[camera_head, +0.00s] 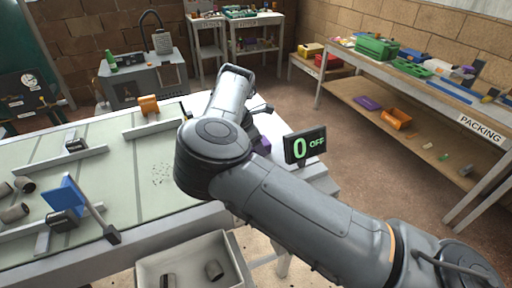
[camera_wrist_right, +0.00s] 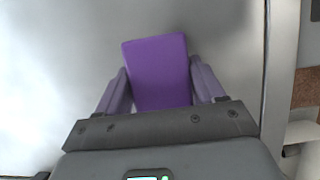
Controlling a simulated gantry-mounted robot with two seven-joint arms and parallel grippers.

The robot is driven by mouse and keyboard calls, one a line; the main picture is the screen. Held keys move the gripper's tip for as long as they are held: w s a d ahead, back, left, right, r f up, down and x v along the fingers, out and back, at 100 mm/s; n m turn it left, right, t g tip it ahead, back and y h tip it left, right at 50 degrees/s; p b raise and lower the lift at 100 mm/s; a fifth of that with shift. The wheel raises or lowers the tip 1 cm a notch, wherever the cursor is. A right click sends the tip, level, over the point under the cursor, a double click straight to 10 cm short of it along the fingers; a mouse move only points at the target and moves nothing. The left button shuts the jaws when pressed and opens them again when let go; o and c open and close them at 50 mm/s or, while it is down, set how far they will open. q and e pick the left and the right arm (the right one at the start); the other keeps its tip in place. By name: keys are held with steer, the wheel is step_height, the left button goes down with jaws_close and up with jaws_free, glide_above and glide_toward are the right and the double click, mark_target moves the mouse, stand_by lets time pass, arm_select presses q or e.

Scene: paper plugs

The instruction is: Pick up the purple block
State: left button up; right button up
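The purple block (camera_wrist_right: 160,75) fills the space between the two fingers of my right gripper (camera_wrist_right: 160,85) in the right wrist view. It leans slightly to the left there and reaches past the fingertips. A finger lies close along each side, with no clear gap, but whether they press on the block I cannot tell. In the head view a small purple patch of the block (camera_head: 262,145) shows beside my right arm, near the right end of the pale table. My right arm hides most of the gripper there. My left gripper is in neither view.
A white bin (camera_head: 190,248) with grey plugs is in front of the table. Low rails, a blue paddle (camera_head: 66,198) and an orange piece (camera_head: 149,105) are on the left.

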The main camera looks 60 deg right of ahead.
steer(key=shift+c, duration=1.3)
steer(key=shift+r, duration=0.1)
step_height(320, 180, up, 9)
steer(key=shift+r+p, duration=0.1)
steer(key=shift+p, duration=0.95)
steer(key=shift+r, duration=0.6)
